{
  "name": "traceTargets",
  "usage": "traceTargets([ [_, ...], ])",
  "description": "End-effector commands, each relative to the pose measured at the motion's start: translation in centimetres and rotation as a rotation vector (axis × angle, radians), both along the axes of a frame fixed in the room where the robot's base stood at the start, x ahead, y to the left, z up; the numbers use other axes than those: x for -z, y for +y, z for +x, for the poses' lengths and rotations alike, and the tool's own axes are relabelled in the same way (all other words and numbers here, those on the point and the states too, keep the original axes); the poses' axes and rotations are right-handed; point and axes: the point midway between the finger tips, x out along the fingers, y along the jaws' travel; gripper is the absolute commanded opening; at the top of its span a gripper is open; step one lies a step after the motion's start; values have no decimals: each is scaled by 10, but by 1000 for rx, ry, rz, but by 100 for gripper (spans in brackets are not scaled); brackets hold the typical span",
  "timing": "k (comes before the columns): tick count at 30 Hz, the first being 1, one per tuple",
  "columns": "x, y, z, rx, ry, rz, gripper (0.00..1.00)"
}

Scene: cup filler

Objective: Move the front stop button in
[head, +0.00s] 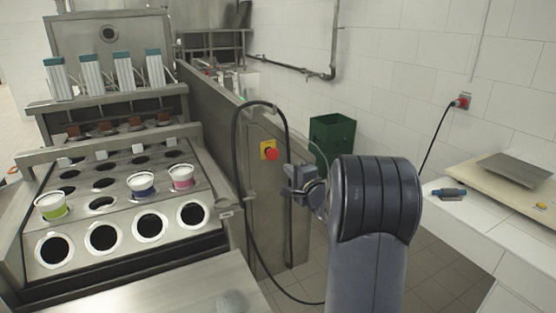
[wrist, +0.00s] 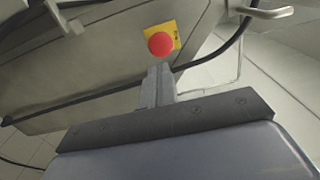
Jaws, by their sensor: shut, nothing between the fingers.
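The front stop button (head: 271,154) is a red round knob on a yellow plate, fixed to the grey side panel of the cup filler. In the wrist view the red button (wrist: 160,44) sits just beyond my fingertips, with its yellow plate behind it. My gripper (head: 290,181) is in front of the panel, slightly right of and below the button in the head view. In the wrist view my gripper's (wrist: 158,72) fingers are closed together and empty, pointing at the button. I cannot tell whether the fingertips touch it.
A black cable (head: 237,150) loops over the panel beside the button and also passes behind my fingers in the wrist view. Cups (head: 141,184) sit in the filler's plate at left. A green crate (head: 332,135) stands behind my arm. A white table (head: 480,215) is at right.

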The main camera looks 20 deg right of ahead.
Motion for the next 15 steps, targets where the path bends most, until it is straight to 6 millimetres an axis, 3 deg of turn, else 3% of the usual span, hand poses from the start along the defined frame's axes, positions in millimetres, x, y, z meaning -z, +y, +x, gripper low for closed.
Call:
traceTargets([
  [6, 0, 2, 44, -2, 1, 0, 0],
  [15, -1, 3, 77, 0, -1, 0, 0],
])
